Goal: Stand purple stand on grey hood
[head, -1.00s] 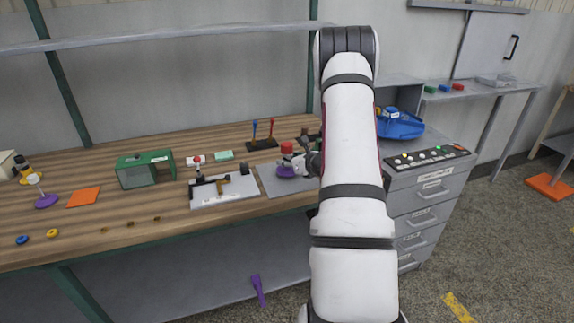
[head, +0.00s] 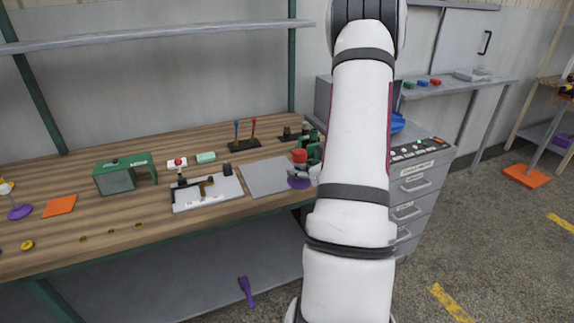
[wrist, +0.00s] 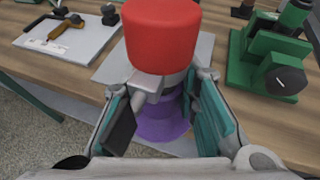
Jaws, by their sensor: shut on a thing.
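The purple stand has a purple flared base (head: 298,183) and a red cap on top (head: 300,156). In the wrist view the cap (wrist: 160,35) is close to the camera, with the purple base (wrist: 160,125) below. My gripper (wrist: 163,100) is shut on the stand's middle, a finger on each side. The stand is upright at the right edge of the grey mat; its clearance above the bench is hard to judge. A grey box (head: 323,98), apparently the grey hood, stands at the back right. My arm hides most of it.
The grey mat (head: 262,178) lies left of the stand. A white board with a clamp (head: 215,195) and a green housing (head: 118,178) are farther left. A green vise-like tool (wrist: 265,60) is close on the right. Another purple-based stand (head: 20,212) is at far left.

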